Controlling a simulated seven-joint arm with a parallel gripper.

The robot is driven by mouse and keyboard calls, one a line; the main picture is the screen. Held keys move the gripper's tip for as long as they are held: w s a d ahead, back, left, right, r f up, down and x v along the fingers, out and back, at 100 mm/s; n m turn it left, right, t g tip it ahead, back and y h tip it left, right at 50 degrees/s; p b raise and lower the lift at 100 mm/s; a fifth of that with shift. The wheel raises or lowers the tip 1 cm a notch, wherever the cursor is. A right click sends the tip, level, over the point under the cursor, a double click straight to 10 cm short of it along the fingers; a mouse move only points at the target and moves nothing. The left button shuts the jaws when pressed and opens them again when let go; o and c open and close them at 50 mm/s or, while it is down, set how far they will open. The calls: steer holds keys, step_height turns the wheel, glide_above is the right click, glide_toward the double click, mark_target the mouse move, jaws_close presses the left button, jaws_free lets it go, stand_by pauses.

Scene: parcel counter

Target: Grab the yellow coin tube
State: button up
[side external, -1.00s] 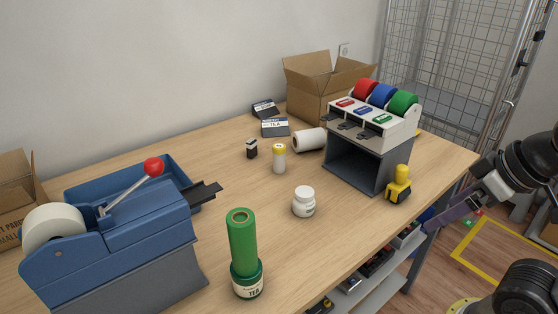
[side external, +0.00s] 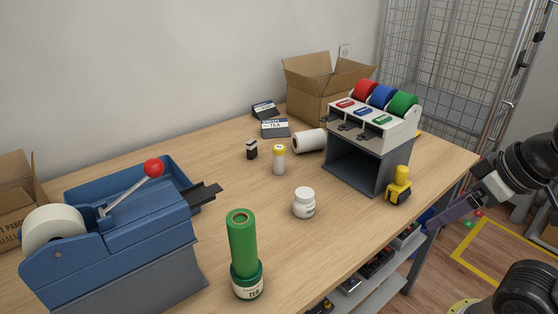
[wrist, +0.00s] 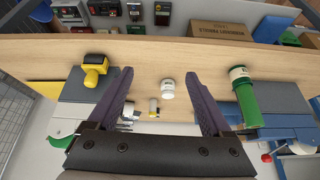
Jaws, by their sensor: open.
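The yellow coin tube (side external: 279,160) is a small pale cylinder with a yellow top, standing upright near the middle of the counter. In the wrist view the tube (wrist: 154,106) shows between my fingers, beyond a white bottle. My gripper (wrist: 160,74) is open and empty, with two purple fingers spread apart. In the side view my gripper (side external: 452,208) is at the right, off the counter's front edge and well away from the tube.
A white bottle (side external: 304,202) stands in front of the tube. A paper roll (side external: 310,140) lies just behind it, and a small black-and-white item (side external: 251,149) stands left. The tape dispenser (side external: 368,160), yellow stamp (side external: 398,186) and green tube (side external: 242,245) flank the open wood.

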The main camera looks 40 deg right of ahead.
steer(key=w+d+r+m+t+h, duration=0.1)
steer(key=w+r+m, duration=0.2)
steer(key=w+r, duration=0.85)
steer(key=w+r+m, duration=0.2)
steer(key=w+r, duration=0.2)
steer(key=w, duration=0.6)
steer(key=g+h, duration=0.1)
steer(key=g, duration=0.2)
glide_above(279, 156)
steer(key=s+a, duration=0.2)
step_height(279, 156, down, 18)
steer(key=x, duration=0.7)
steer(key=shift+s+d+f, duration=0.15)
steer(key=shift+s+d, duration=0.05)
steer(key=shift+d, duration=0.05)
steer(key=shift+x, duration=3.25)
steer(key=shift+s+d, duration=0.15)
jaws_close()
